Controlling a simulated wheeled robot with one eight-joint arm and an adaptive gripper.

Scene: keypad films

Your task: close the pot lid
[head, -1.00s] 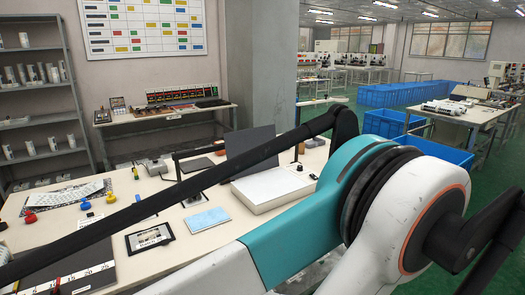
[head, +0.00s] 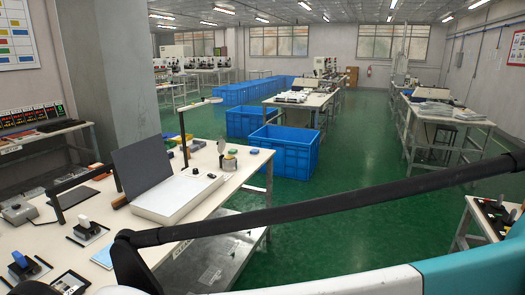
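I cannot make out a pot or its lid for certain. A small grey round vessel (head: 228,161) stands near the far right end of the near table, too small to tell whether it is the pot or how its lid stands. A white flat box (head: 180,197) with a dark grey panel (head: 143,166) standing upright at its left lies on the same table. My gripper is out of view; only parts of my arm cross the front and the lower right.
Another table (head: 445,115) is at the right. The green floor between is open.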

